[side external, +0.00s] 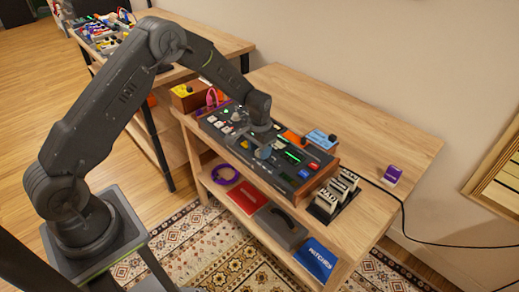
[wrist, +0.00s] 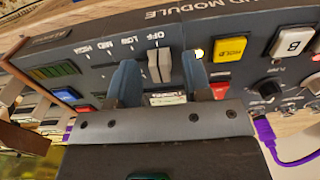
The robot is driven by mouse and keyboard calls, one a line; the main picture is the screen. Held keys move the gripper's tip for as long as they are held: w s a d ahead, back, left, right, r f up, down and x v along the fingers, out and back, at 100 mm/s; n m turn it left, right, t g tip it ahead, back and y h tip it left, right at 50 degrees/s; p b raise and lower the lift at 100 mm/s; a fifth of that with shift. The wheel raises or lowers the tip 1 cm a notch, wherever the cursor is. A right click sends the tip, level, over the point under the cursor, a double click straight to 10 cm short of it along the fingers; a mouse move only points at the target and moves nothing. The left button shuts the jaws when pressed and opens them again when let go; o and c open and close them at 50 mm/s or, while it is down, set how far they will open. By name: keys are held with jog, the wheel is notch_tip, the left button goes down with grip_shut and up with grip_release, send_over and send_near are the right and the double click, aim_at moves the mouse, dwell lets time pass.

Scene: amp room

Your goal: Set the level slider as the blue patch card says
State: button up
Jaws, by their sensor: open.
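The level slider's grey cap (wrist: 160,66) is on the dark module (wrist: 225,20), at the OFF end of a row of labels reading HIGH, MID, LOW and OFF. My gripper (wrist: 158,76) is open, with one finger on each side of the cap and gaps between. In the side external view my gripper (side external: 265,150) is over the module's middle and hides the slider. A blue booklet (side external: 316,258), its title apparently "PATCHES", lies on the lower shelf. I cannot tell whether it is the blue patch card, and no setting can be read on it.
A yellow HOLD button (wrist: 230,48) and a red button (wrist: 220,90) are right of the fingers. The tabletop behind the module is mostly clear.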

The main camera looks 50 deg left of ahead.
jog(key=shift+f, duration=0.2)
grip_shut()
dwell(0.4)
